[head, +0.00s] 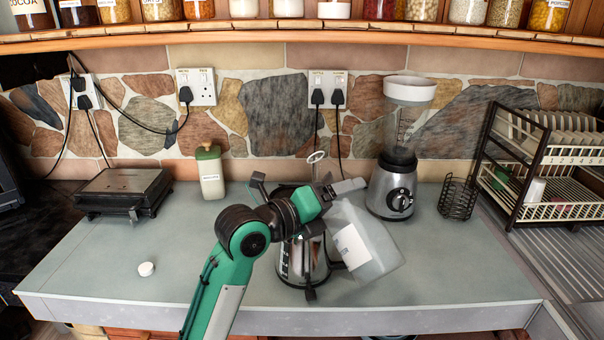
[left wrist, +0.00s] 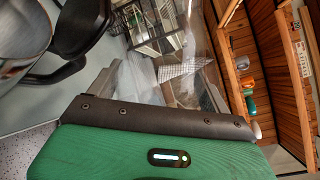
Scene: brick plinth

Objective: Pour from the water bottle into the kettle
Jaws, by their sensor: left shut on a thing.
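The water bottle (head: 375,245) is clear with a white label and is tilted in the head view, over the right side of the kettle. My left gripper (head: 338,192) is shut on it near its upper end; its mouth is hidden. The bottle also shows, see-through, in the left wrist view (left wrist: 190,70). The kettle (head: 306,270) is silver with black parts and stands on the counter, largely covered by my left arm and gripper. Part of it shows at the left of the left wrist view (left wrist: 22,35). I cannot tell whether water flows. My right gripper is out of view.
A blender (head: 398,185) stands right of the bottle, with a wire holder (head: 459,198) and dish rack (head: 545,165) beyond. A grill (head: 124,190), a green-topped container (head: 210,173) and a small white cap (head: 147,269) are left. The counter's front left is mostly clear.

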